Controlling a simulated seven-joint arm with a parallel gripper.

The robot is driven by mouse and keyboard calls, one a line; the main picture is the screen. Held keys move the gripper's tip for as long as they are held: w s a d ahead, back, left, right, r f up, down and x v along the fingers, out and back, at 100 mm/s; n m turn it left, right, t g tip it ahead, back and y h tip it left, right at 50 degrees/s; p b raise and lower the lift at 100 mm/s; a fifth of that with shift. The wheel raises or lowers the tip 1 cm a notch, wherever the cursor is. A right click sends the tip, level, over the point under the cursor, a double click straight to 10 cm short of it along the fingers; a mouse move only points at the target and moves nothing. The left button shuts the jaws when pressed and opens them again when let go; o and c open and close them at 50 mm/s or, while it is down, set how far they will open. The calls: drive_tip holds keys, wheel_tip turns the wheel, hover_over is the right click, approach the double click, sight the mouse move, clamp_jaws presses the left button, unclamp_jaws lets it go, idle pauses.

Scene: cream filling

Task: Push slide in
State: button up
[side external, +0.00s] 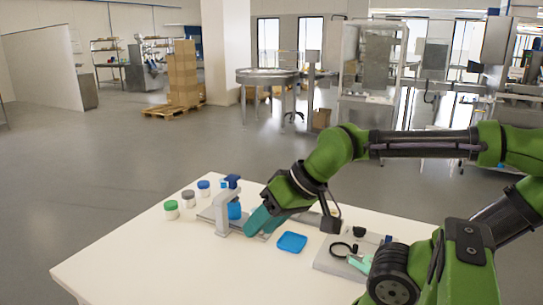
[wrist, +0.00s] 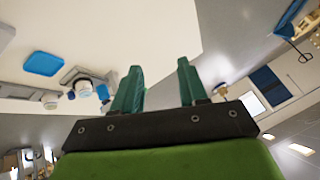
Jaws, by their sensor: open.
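The grey filling fixture (side external: 222,212) stands on the white table with a blue cap on top and a blue piece (side external: 235,211) at its middle. A low grey rail runs along its base; my gripper and arm partly cover it, and I cannot tell how far the slide is in. My gripper (side external: 258,222) is tilted down just right of the fixture; contact is unclear. In the wrist view its two teal fingers (wrist: 157,85) stand apart with nothing between them.
Three jars with green (side external: 171,205), grey (side external: 188,194) and blue (side external: 203,184) lids stand left of the fixture. A blue square dish (side external: 291,242) lies in front of my gripper. A grey plate with a black ring (side external: 341,250) is at right. The front left table is clear.

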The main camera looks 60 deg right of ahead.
drive_tip(key=shift+c, duration=0.4)
drive_tip(key=w+d+f+n+g+h, duration=0.15)
drive_tip(key=w+d, duration=0.25)
drive_tip(key=d, duration=0.8)
drive_tip(key=w+d+f, duration=0.3)
drive_tip(key=w+d, duration=0.1)
drive_tip(key=d, duration=0.7)
drive_tip(key=w+d+f+g+h, duration=0.15)
drive_tip(key=w+d, duration=0.25)
drive_tip(key=d, duration=0.8)
drive_tip(key=x, duration=1.6)
drive_tip(key=shift+w+a+f, duration=0.1)
drive_tip(key=shift+w, duration=0.2)
clamp_jaws()
